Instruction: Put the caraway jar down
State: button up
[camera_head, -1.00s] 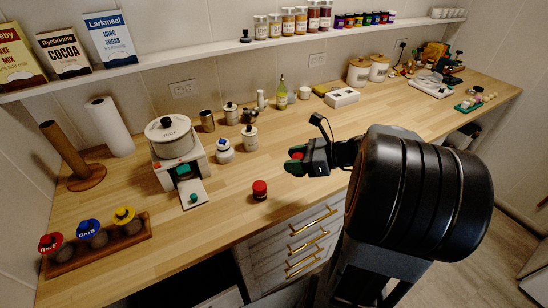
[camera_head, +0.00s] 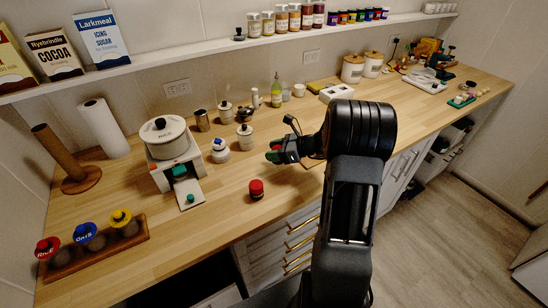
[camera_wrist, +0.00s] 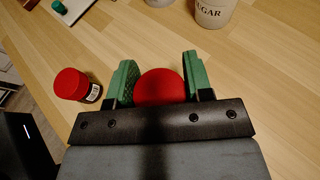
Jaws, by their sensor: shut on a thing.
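My gripper (camera_head: 274,153) is over the counter, its green fingers shut on a jar with a red lid (camera_wrist: 160,87), taken to be the caraway jar. Only its lid shows clearly in the wrist view; its label and base are hidden, and I cannot tell whether it touches the wood. A second red-lidded jar (camera_head: 256,189) stands upright on the counter (camera_head: 225,205) near the front edge, apart from my gripper. In the wrist view this second jar (camera_wrist: 74,86) is left of the fingers, with a dark body and a pale label.
A white canister marked sugar (camera_wrist: 214,12) stands beyond the fingers. A white scale-like device with a pot (camera_head: 165,137) and a rack of coloured-lid jars (camera_head: 95,250) are at left. Bare wood lies between my gripper and the standing red-lidded jar.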

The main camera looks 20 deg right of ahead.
jog(key=shift+w+f+p, duration=0.2)
jog(key=shift+f+p, duration=0.1)
jog(key=shift+f, duration=1.45)
jog(key=shift+f, duration=0.1)
jog(key=shift+f, duration=0.15)
jog(key=o, duration=0.9)
